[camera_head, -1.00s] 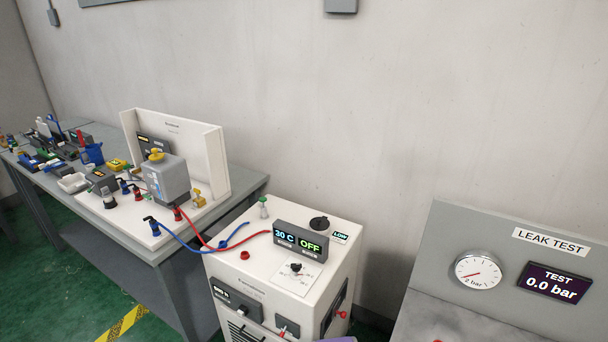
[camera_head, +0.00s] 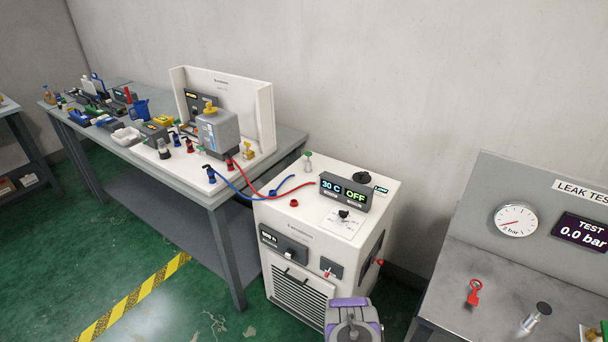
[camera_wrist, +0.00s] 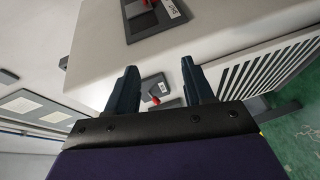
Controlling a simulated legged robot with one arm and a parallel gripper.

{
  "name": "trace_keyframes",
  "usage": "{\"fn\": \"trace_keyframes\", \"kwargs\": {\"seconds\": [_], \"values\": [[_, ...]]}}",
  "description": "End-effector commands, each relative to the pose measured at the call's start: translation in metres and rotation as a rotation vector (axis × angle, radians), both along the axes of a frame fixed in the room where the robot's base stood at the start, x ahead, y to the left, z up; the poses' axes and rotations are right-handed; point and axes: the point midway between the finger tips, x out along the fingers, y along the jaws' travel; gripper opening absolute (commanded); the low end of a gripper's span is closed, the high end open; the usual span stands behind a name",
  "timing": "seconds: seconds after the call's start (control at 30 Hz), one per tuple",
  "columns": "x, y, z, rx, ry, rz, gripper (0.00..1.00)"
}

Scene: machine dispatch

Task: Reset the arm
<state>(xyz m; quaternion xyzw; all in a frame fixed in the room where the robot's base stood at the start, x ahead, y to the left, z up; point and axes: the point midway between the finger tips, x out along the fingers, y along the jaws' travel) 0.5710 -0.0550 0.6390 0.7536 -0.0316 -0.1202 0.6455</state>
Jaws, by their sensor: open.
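My gripper (camera_wrist: 157,88) is in the wrist view, its two dark fingers spread apart with nothing between them. Beyond the fingers is the white front of the chiller unit (camera_wrist: 110,65), with a small red-tipped switch (camera_wrist: 156,99) showing in the gap. In the head view a purple and grey part of my arm shows at the bottom, in front of the chiller (camera_head: 296,247). The fingers are not visible in the head view. The chiller's display reads 30 C and OFF.
A grey workbench (camera_head: 225,190) on the left holds a pump rig with red and blue hoses (camera_head: 240,190) running to the chiller. A leak test station (camera_head: 455,260) reading 0.0 bar stands at right. Green floor with a yellow-black stripe (camera_head: 135,297) is open at the lower left.

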Motion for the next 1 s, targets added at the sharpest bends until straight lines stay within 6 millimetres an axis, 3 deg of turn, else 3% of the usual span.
{"fn": "trace_keyframes", "kwargs": {"seconds": [0.57, 0.83, 1.0], "values": [[0.046, 0.029, 0.031, 0.232, 0.116, -0.047, 0.52], [0.078, 0.058, 0.078, 0.459, 0.241, -0.088, 0.52], [0.084, 0.077, 0.114, 0.595, 0.340, -0.113, 0.52]]}}
